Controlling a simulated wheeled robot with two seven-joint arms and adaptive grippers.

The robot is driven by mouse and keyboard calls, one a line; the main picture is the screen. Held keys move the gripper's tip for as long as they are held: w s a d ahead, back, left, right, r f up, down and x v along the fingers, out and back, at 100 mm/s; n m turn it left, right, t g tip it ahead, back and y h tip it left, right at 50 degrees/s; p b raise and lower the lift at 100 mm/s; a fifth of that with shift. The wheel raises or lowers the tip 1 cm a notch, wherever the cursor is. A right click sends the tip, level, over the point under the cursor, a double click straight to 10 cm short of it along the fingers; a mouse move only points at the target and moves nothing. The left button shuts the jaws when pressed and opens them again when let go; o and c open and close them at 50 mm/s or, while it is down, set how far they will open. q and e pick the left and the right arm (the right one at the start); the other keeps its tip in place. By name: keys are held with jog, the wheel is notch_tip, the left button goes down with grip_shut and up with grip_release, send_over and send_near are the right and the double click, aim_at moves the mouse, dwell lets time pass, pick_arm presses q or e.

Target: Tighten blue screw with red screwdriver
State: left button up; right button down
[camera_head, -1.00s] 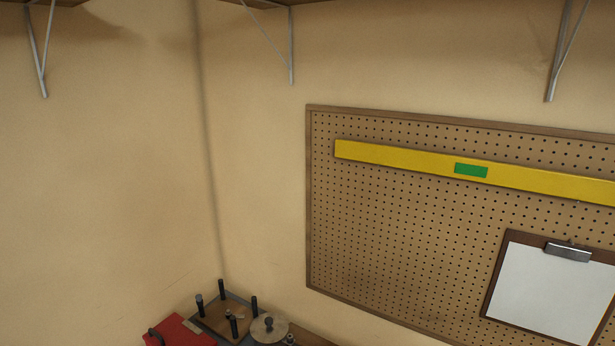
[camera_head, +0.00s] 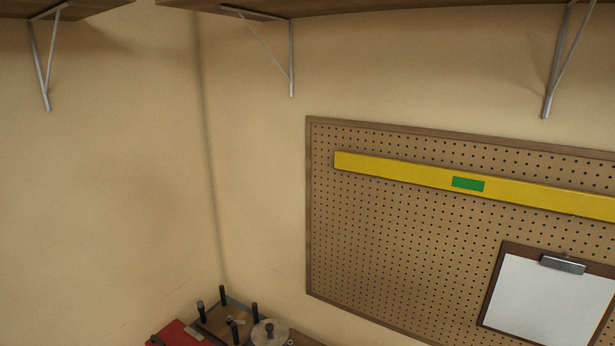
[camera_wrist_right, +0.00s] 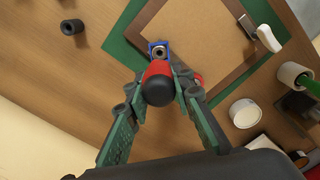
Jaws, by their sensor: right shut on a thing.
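The red screwdriver (camera_wrist_right: 156,72), with a black rounded handle end, is between the fingers of my right gripper (camera_wrist_right: 157,84) in the right wrist view. The gripper is shut on it. A blue part (camera_wrist_right: 152,46) with a round grey piece in it shows just past the screwdriver. I cannot tell whether this is the blue screw or whether the screwdriver touches it. The screwdriver's tip is hidden. My left gripper is in neither view.
Around the blue part lie a wood-framed board (camera_wrist_right: 139,18) and a green mat (camera_wrist_right: 118,45) on the wooden table (camera_wrist_right: 60,70). A black cylinder (camera_wrist_right: 72,27), a white roll (camera_wrist_right: 244,113) and a white cup (camera_wrist_right: 289,74) stand nearby. A pegboard (camera_head: 400,240) hangs on the wall.

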jog(key=shift+r+p, duration=1.15)
jog(key=shift+r, duration=2.7)
